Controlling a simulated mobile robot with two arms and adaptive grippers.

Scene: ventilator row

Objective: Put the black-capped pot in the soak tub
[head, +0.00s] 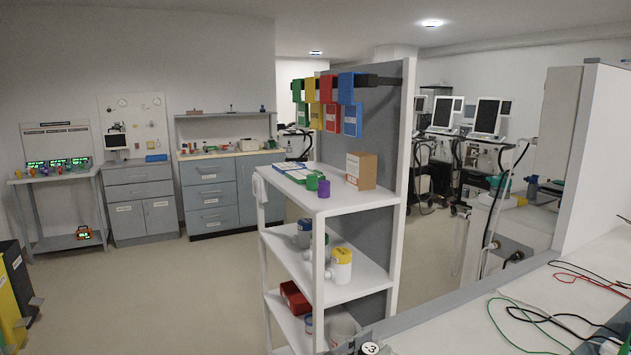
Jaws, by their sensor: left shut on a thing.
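My left gripper (345,348) shows only as a dark piece at the bottom edge, just right of the middle. It is shut on a dark thing with a round white disc marked 3 (370,348), which looks like the top of the black-capped pot. The frame edge cuts off most of both. They are in front of the white shelf unit, by the end of the right-hand counter. I cannot make out the soak tub for certain. My right gripper is not in view.
The white shelf unit (333,205) holds a yellow-topped pot (341,258), a blue-topped pot (304,230) and a cardboard box (361,170). A counter (440,335) with loose cables lies at the right. Yellow and black bins (14,290) stand at the left. The floor between is clear.

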